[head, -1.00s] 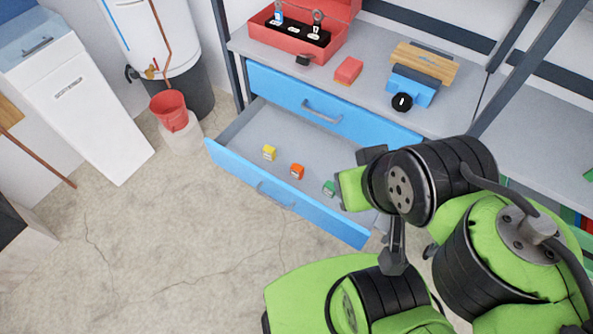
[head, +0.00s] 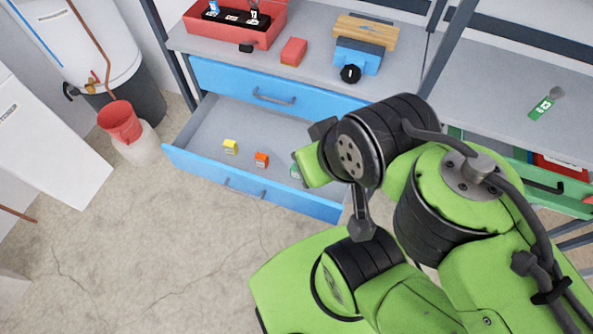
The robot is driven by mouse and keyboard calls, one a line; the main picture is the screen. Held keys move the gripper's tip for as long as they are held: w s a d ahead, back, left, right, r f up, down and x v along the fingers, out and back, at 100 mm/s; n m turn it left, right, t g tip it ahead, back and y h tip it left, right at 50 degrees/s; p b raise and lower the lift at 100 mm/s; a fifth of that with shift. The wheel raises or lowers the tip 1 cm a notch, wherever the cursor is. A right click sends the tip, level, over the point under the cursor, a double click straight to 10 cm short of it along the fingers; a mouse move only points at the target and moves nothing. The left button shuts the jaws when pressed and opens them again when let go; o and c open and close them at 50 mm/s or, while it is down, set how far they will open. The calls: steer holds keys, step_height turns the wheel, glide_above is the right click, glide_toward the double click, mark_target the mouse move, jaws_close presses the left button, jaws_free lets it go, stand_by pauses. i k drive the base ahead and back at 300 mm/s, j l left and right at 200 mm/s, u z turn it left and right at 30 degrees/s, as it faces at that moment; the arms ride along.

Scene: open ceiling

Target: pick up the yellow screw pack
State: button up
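The yellow screw pack (head: 231,147) is a small box standing in the open blue drawer (head: 190,160), toward its left front. An orange pack (head: 262,159) stands to its right. A green pack (head: 296,170) farther right is partly covered by my arm. My green and black arm fills the right and lower middle of the head view, to the right of the yellow pack. My gripper's fingers cannot be made out, so whether it is open or shut does not show.
The workbench holds a red toolbox (head: 270,31), a red box (head: 294,52) and a blue vise (head: 357,58) with a wooden block (head: 366,33). A green drawer (head: 560,196) is at the right. Floor in front of the blue drawer is clear.

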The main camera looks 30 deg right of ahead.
mark_target(230, 146)
steer(key=i+j+u, duration=0.65)
steer(key=u, duration=0.15)
steer(key=i, duration=0.1)
